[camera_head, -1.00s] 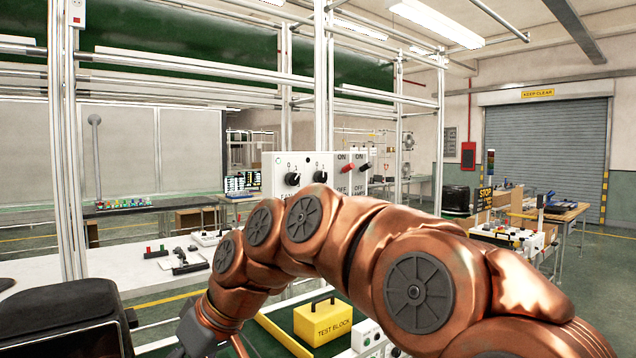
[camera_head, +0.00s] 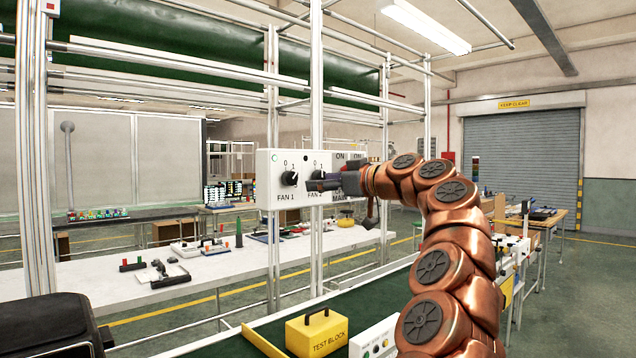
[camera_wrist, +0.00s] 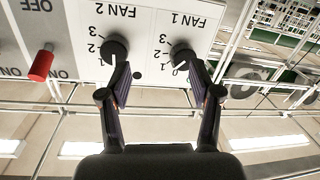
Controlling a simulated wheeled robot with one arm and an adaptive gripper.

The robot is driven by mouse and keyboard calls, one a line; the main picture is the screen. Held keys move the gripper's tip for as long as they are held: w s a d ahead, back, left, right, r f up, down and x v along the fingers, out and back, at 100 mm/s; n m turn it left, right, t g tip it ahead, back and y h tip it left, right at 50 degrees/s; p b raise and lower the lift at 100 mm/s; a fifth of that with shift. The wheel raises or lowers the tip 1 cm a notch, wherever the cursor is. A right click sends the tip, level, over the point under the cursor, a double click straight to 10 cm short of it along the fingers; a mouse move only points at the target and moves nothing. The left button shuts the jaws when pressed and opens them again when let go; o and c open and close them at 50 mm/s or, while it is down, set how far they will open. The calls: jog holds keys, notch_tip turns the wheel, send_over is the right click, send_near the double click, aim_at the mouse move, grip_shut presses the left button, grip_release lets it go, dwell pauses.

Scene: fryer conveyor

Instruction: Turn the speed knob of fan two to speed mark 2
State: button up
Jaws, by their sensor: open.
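The white control panel (camera_head: 268,190) shows in the head view, its FAN 2 side partly covered by my gripper (camera_head: 314,185). In the wrist view the panel (camera_wrist: 143,22) appears upside down. The black fan two knob (camera_wrist: 115,46) has marks 1, 2 and 3 beside it; its white pointer line is toward the bottom of the picture, away from mark 2. The fan one knob (camera_wrist: 182,52) is to its right. My gripper (camera_wrist: 158,78) is open and empty. Its left fingertip overlaps the fan two knob's lower edge and its right one is by the fan one knob; contact is unclear.
A red switch (camera_wrist: 41,64) sticks out of the panel to the left of fan two in the wrist view. Metal frame posts (camera_head: 316,70) stand beside the panel. A yellow test block (camera_head: 316,334) sits below, and a white table (camera_head: 110,288) is behind.

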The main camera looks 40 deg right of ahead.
aim_at(322, 177)
jog(key=s+d+h, duration=0.2)
jog(key=d, duration=0.3)
jog(key=shift+t, duration=0.4)
jog(key=shift+w+d+r+p, duration=0.15)
jog(key=shift+w+p, duration=0.6)
jog(key=shift+w, duration=1.25)
jog(key=shift+w+r+p, duration=0.2)
jog(key=shift+w+p, duration=0.5)
jog(key=shift+w, duration=1.3)
jog(key=c, duration=1.1)
